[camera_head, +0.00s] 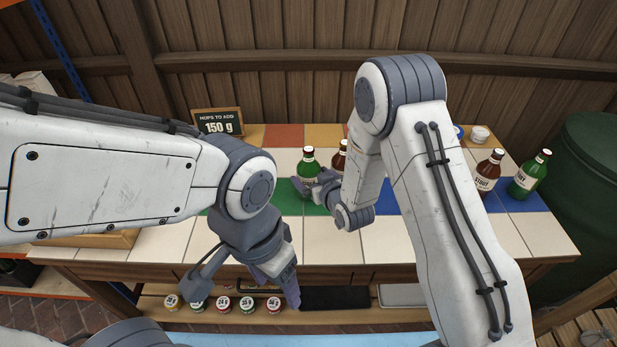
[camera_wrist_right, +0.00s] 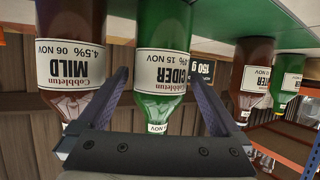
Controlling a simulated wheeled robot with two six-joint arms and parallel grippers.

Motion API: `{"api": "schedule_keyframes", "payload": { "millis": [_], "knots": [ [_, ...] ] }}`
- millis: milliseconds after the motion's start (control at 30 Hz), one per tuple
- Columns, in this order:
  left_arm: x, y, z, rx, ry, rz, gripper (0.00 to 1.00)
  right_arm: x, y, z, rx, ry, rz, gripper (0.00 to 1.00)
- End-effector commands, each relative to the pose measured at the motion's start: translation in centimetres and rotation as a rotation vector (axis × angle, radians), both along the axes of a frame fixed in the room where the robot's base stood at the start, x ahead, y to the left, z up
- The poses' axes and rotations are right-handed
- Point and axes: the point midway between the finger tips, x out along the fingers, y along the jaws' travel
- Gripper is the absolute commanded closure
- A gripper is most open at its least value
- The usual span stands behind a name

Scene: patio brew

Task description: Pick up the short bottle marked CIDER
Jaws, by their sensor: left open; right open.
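A green bottle (camera_head: 308,162) with a cream label stands on the tiled bench. In the right wrist view, which is upside down, this green bottle (camera_wrist_right: 165,50) reads CIDER. My right gripper (camera_head: 314,184) is open, with one finger on each side of it; I cannot tell whether they touch it. A brown bottle marked MILD (camera_wrist_right: 72,60) stands close beside it, partly behind a finger; in the head view this brown bottle (camera_head: 339,157) is mostly hidden by my right arm. My left gripper (camera_head: 286,288) is open and empty, low at the bench's front.
Another brown bottle (camera_wrist_right: 250,80) and green bottle (camera_wrist_right: 288,85) stand farther along, hidden by my left arm in the head view. A brown STOUT bottle (camera_head: 487,172) and a green bottle (camera_head: 528,176) stand at the right. A hops sign (camera_head: 218,122) stands at the back.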

Motion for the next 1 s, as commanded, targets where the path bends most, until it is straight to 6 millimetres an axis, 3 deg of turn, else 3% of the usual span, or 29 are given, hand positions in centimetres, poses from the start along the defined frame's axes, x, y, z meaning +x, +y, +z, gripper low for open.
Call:
{"api": "schedule_keyframes", "payload": {
  "millis": [200, 433, 467, 700, 1000],
  "knots": [
    [0.0, 0.0, 0.4, 0.000, 0.000, 0.000, 0.31, 1.9, 0.8, -0.8, 0.000, 0.001, 0.000, 0.00],
    [0.0, 0.0, 0.4, 0.000, 0.000, 0.000, 0.31, 2.0, 0.9, -0.9, 0.000, 0.001, 0.000, 0.00],
    [0.0, 0.0, 0.4, 0.000, 0.000, 0.000, 0.31, 2.0, 0.9, -0.9, 0.000, 0.001, 0.000, 0.08],
    [0.0, 0.0, 0.4, 0.000, 0.000, 0.000, 0.31, 1.9, 0.9, -0.9, 0.000, 0.001, 0.000, 0.99],
    [0.0, 0.0, 0.4, 0.000, 0.000, 0.000, 0.31, 2.0, 0.9, -0.5, 0.001, -0.005, 0.000, 1.00]
  ]
}}
